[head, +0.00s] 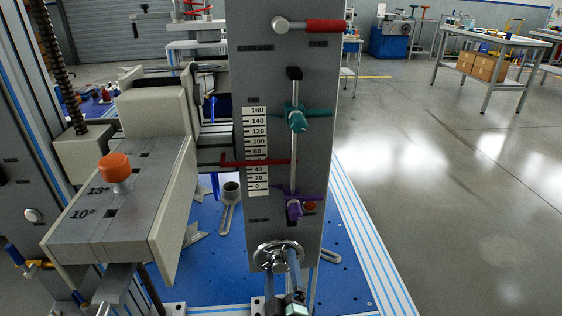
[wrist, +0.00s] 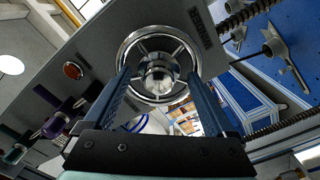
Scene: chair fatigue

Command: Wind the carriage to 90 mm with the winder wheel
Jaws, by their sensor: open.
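The chrome winder wheel (head: 278,256) sits low on the upright grey panel (head: 262,85). In the wrist view, the spoked wheel (wrist: 136,43) faces me with its round hub (wrist: 158,72) in the middle. My gripper (wrist: 158,78) is open, with one blue finger on each side of the hub. The fingertips overlap the wheel; contact cannot be told. In the head view, my gripper (head: 291,262) reaches up to the wheel from below. The red pointer (head: 262,162) crosses the white scale (head: 257,125) between the 80 and 40 labels. The carriage itself cannot be clearly identified.
A teal clamp (head: 296,118) and a purple clamp (head: 294,208) sit on the panel's vertical rod. A red-handled lever (head: 325,26) is at the top. An orange knob (head: 115,166) tops the grey block at left. Open floor lies right.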

